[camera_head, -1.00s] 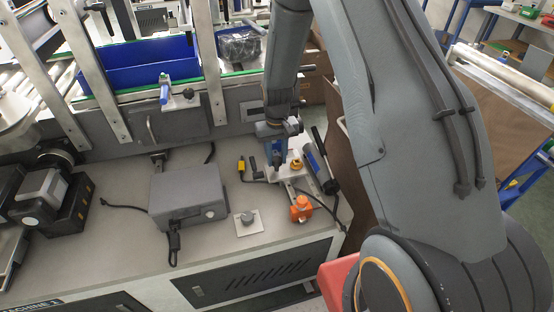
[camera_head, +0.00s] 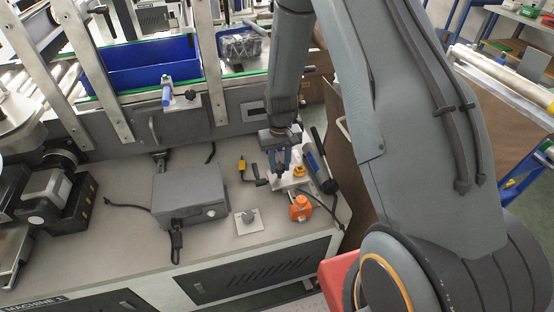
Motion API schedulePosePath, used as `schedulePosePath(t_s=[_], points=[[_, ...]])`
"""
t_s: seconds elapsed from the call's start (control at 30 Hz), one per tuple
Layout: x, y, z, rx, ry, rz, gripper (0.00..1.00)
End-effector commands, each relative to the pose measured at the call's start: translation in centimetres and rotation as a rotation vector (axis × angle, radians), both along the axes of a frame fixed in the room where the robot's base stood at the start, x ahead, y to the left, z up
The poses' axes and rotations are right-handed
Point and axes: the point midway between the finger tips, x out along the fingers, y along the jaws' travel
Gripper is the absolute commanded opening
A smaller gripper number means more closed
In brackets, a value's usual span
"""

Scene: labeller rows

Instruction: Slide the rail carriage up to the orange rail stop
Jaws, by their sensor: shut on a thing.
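The orange rail stop (camera_head: 300,207) stands at the near end of a short rail on the grey machine top. The rail carriage (camera_head: 290,181) is a pale plate on the rail just behind the stop, with an orange-yellow knob (camera_head: 299,170) beside my gripper. My gripper (camera_head: 280,174) points down with its blue fingers shut on a part of the carriage. The fingers and wrist hide some of the carriage. A small gap seems to show between carriage and stop, but its exact size is hard to tell.
A grey box (camera_head: 190,194) with a cable and a small white plate with a round knob (camera_head: 248,220) are left of the rail. A blue-and-black handled tool (camera_head: 320,168) lies close on the right. A yellow-ended connector (camera_head: 242,167) lies to the left.

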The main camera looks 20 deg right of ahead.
Motion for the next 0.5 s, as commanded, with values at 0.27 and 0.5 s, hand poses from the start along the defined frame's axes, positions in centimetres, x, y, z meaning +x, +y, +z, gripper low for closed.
schedulePosePath(t_s=[0.27,0.5], points=[[-1.5,0.0,-0.1,0.0,0.011,0.0,0.03],[-2.4,0.0,-0.1,0.0,0.011,0.0,0.03]])
